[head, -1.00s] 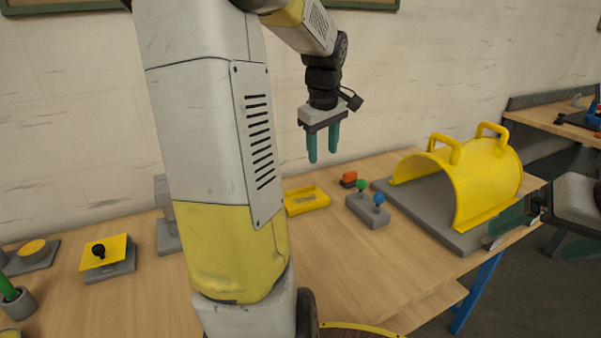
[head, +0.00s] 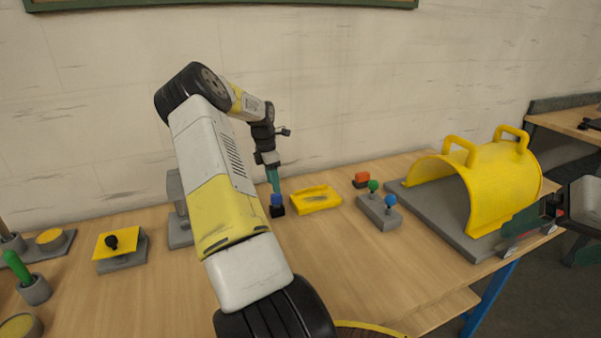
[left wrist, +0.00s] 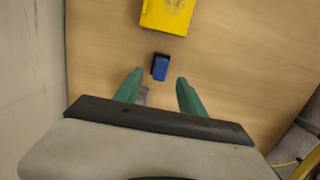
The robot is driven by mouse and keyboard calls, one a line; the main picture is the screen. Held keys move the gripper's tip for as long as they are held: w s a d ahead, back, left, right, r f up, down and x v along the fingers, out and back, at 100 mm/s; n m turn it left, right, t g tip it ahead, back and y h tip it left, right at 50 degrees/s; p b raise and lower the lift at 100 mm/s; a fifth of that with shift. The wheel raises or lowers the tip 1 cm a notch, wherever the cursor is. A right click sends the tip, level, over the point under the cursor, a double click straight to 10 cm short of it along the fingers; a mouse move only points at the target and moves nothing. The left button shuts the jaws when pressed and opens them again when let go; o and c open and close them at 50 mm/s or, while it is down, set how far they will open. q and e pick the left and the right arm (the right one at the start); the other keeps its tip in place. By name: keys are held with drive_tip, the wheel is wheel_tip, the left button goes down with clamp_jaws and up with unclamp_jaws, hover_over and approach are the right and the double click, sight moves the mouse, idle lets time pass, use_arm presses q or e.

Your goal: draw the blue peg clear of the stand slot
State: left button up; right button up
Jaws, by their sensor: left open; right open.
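A small blue block (head: 277,198), which looks like the blue peg, stands in a small black holder (head: 278,211) on the table. The blue block also shows in the left wrist view (left wrist: 161,68), with the dark holder (left wrist: 156,58) at its edge. My left gripper (head: 273,184) is above and close to it, fingers pointing down. In the left wrist view the left gripper (left wrist: 159,77) is open and empty, and the block lies just beyond its fingertips, between their lines. My right gripper (head: 537,246) is open at the right edge, beside the yellow cover.
A yellow tray (head: 316,199) sits right of the black holder. Further right are a grey block (head: 379,214) with green and blue knobs, a red-orange piece (head: 361,180) and a yellow arched cover (head: 500,185). A grey upright stand (head: 179,235) is at the left.

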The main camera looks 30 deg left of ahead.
sight(276, 195)
use_arm(q)
drive_tip(key=shift+w+d+f, duration=0.15)
drive_tip(key=shift+f, duration=1.4)
drive_tip(key=shift+w+d+f, duration=0.1)
drive_tip(key=shift+w+f, duration=0.05)
drive_tip(key=shift+f, duration=1.4)
clamp_jaws()
